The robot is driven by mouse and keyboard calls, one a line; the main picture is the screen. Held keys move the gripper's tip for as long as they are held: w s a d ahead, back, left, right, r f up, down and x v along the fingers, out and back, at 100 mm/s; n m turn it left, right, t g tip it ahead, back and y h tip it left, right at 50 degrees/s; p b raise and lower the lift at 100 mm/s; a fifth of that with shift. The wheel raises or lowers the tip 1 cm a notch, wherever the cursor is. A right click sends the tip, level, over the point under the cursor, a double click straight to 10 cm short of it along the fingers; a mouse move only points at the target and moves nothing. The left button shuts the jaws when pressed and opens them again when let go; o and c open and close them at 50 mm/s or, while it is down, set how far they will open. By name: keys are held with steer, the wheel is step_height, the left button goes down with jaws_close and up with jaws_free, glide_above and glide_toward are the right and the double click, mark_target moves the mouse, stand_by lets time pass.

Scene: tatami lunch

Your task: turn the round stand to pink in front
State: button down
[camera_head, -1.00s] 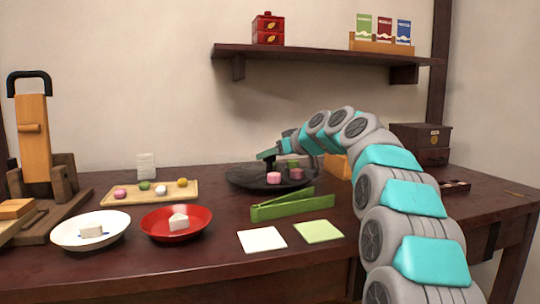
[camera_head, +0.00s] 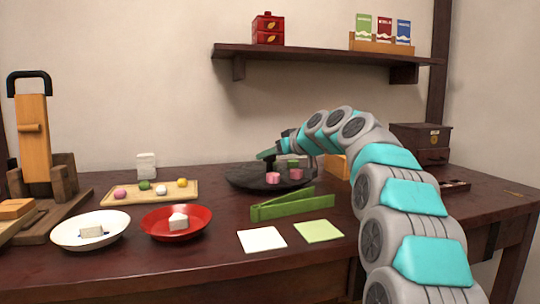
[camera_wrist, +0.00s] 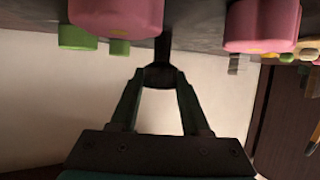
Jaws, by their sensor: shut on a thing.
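The round stand (camera_head: 240,180) is a dark disc at the back middle of the table. Pink sweets (camera_head: 272,177) sit on its front and right parts, with a green piece (camera_head: 293,163) behind. In the wrist view the stand's dark surface (camera_wrist: 200,30) runs along the top, with two large pink pieces (camera_wrist: 115,15) and small green ones (camera_wrist: 75,38). My gripper (camera_wrist: 160,77) is shut on a dark knob (camera_wrist: 160,72) of the stand. In the head view my gripper (camera_head: 266,155) is above the stand, its fingertips partly unclear.
Green tongs (camera_head: 290,207) lie in front of the stand, beside white (camera_head: 262,239) and green (camera_head: 319,231) squares. A red bowl (camera_head: 150,223), white plate (camera_head: 65,231) and sweets board (camera_head: 130,198) stand left. A shelf (camera_head: 320,53) hangs above.

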steer(key=shift+s+r+m+t+h+p, duration=0.1)
steer(key=shift+m+t+h+p, duration=0.15)
steer(key=shift+m+h, duration=0.2)
steer(key=shift+r+m+t+h+p, duration=0.1)
steer(key=shift+m+t+h, duration=0.25)
steer(key=shift+m, duration=0.1)
steer(key=shift+f+m+t+h+p, duration=0.1)
steer(key=shift+m+t+h+p, duration=0.3)
steer(key=shift+m+h+p, duration=0.15)
steer(key=shift+c, duration=1.9)
jaws_free()
steer(key=shift+v, duration=3.8)
